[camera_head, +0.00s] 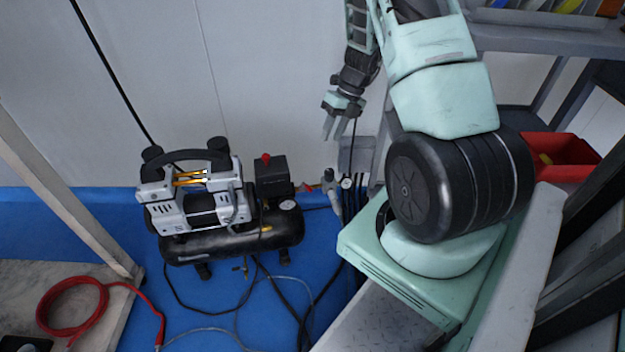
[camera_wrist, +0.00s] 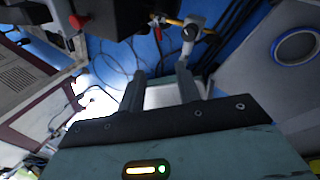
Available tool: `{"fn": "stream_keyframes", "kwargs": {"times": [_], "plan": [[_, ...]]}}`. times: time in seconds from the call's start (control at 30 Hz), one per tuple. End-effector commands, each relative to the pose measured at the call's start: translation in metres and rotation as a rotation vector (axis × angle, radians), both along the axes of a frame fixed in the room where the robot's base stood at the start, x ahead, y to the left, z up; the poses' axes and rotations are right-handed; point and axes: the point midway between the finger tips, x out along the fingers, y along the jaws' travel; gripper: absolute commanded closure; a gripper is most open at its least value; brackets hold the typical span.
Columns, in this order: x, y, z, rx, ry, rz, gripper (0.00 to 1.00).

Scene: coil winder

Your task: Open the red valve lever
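A small red lever (camera_head: 308,187) shows beside a grey valve and regulator fitting (camera_head: 329,181) to the right of the compressor, low against the wall. In the wrist view the fitting (camera_wrist: 191,30) is at the top, with an orange-yellow part and a small red piece (camera_wrist: 157,32) at its left. Whether that red piece is the lever's handle I cannot tell. My gripper (camera_head: 334,128) hangs above the fitting, fingers pointing down and apart from it. In the wrist view my gripper (camera_wrist: 161,88) has its two fingers spread, with nothing between them.
A black and silver air compressor (camera_head: 231,221) stands on the blue floor, with a red knob (camera_head: 266,158) on its black box. Hoses lie across the floor. A coiled red hose (camera_head: 76,328) lies at lower left. A red bin (camera_head: 563,157) sits at right.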

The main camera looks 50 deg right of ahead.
Motion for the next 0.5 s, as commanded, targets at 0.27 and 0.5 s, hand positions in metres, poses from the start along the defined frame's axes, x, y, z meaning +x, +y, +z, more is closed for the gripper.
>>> {"fn": "stream_keyframes", "kwargs": {"times": [0.27, 0.5], "plan": [[0.004, 0.018, -0.047, 0.002, 0.001, 0.005, 0.66], [0.009, 0.038, -0.093, 0.002, 0.0, 0.006, 0.66]]}}
